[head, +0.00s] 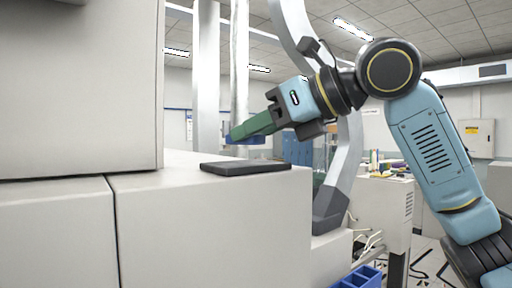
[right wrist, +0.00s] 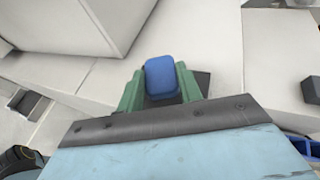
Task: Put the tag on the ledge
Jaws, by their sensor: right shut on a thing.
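My right gripper (head: 240,132), with green fingers, is shut on the blue tag (head: 246,141). The tag sticks out beneath and at the tip of the fingers, above the pale ledge (head: 215,205). A thin dark plate (head: 245,168) lies on the ledge below it, with a visible gap between. In the right wrist view the tag (right wrist: 162,77) is a rounded blue block between the green fingers (right wrist: 160,90), and part of the dark plate (right wrist: 203,80) shows behind the right finger. My left gripper is not in view.
A large pale cabinet block (head: 80,90) rises at the left of the ledge. A blue crate (head: 360,278) stands low at the right, near a pale bench (head: 385,200) with small items on it. The ledge top around the dark plate looks clear.

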